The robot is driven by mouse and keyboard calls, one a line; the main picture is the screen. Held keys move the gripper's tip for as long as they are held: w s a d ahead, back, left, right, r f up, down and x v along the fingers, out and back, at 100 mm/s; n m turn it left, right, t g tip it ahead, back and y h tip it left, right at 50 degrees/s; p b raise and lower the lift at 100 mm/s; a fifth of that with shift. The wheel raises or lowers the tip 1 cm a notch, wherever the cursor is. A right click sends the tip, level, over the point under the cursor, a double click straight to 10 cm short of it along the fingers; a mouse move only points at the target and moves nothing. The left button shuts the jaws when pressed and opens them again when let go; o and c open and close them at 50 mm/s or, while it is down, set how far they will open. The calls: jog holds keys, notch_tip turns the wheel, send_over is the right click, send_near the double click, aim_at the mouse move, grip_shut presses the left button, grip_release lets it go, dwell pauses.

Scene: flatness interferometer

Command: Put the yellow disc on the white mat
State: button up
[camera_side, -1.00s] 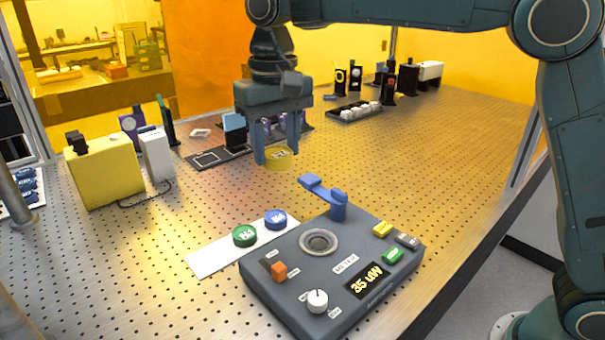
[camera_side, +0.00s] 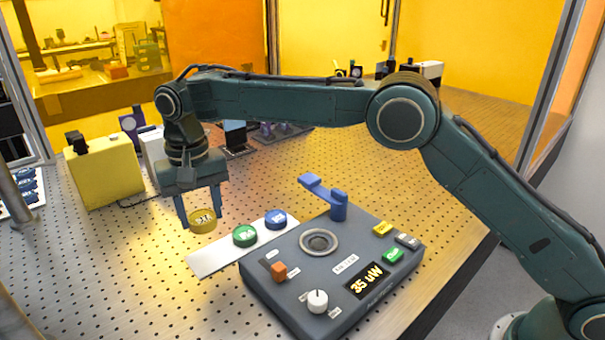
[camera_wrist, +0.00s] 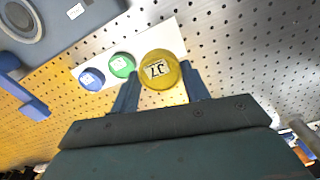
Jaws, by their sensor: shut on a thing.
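The yellow disc (camera_side: 203,220) is held between the fingers of my gripper (camera_side: 201,212), which is shut on it. In the side view it hangs over the table near the left end of the white mat (camera_side: 212,262). The mat is a narrow white strip along the grey meter's left edge. In the wrist view the yellow disc (camera_wrist: 160,69) sits between the fingertips and covers part of the white mat (camera_wrist: 160,36). A green disc (camera_side: 245,236) and a blue disc (camera_side: 276,219) lie on the mat. The mat's left end is bare.
The grey power meter (camera_side: 330,265) with knobs, buttons and a blue lever (camera_side: 330,195) stands right of the mat and reads 35 uW. A yellow box (camera_side: 104,172) stands at the left. The perforated tabletop in front of the mat is clear.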

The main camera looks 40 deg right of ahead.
aim_at(210, 258)
jog(key=shift+f, duration=0.1)
jog(key=shift+f, duration=3.9)
jog(key=shift+f, duration=0.2)
jog(key=o, duration=1)
jog(key=shift+r, duration=0.1)
notch_tip(210, 258, up, 12)
jog(key=shift+r, duration=0.1)
